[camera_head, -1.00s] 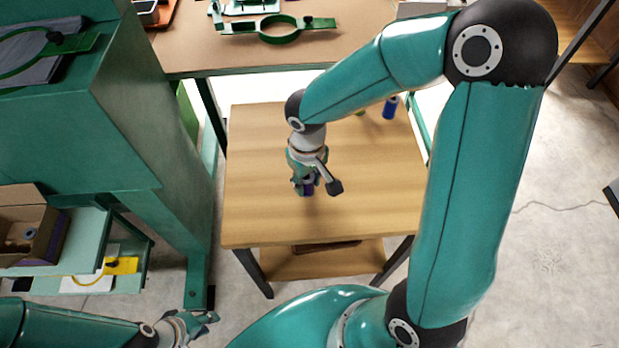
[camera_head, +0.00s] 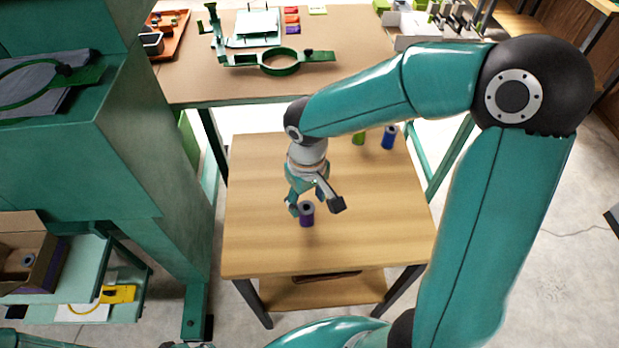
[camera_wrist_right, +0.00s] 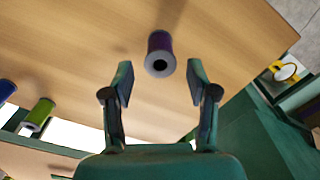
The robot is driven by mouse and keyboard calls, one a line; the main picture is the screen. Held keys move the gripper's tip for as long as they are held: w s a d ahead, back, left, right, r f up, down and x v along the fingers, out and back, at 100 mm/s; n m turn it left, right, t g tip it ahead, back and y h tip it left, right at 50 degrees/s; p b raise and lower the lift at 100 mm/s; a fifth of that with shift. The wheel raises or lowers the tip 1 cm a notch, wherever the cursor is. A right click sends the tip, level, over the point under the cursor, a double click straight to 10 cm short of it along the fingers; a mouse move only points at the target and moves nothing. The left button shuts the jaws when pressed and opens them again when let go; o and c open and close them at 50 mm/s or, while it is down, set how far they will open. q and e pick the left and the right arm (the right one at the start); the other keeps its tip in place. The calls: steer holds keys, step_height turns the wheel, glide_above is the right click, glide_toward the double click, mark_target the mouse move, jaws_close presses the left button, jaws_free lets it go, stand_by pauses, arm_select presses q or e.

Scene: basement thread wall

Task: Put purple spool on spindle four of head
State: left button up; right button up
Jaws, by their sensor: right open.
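The purple spool (camera_head: 307,217) stands upright on the small wooden table. It also shows in the right wrist view (camera_wrist_right: 160,48), its pale hollow end toward the camera. My right gripper (camera_head: 316,206) is open and empty, with its fingers at the spool's upper end in the head view. In the wrist view the spool lies between and just beyond the line of the open fingertips (camera_wrist_right: 160,78), apart from both. Only a sliver of my left gripper (camera_head: 188,345) shows at the bottom edge. I cannot make out spindle four of the head.
A blue spool (camera_head: 389,138) and a green spool (camera_head: 359,138) stand at the back of the wooden table (camera_head: 260,240). The brown workbench behind holds a green hoop frame (camera_head: 280,64) and a white tray (camera_head: 408,42). A green machine stands left. The table's front is clear.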

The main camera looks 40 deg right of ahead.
step_height(320, 180, up, 7)
stand_by(0.3)
stand_by(0.5)
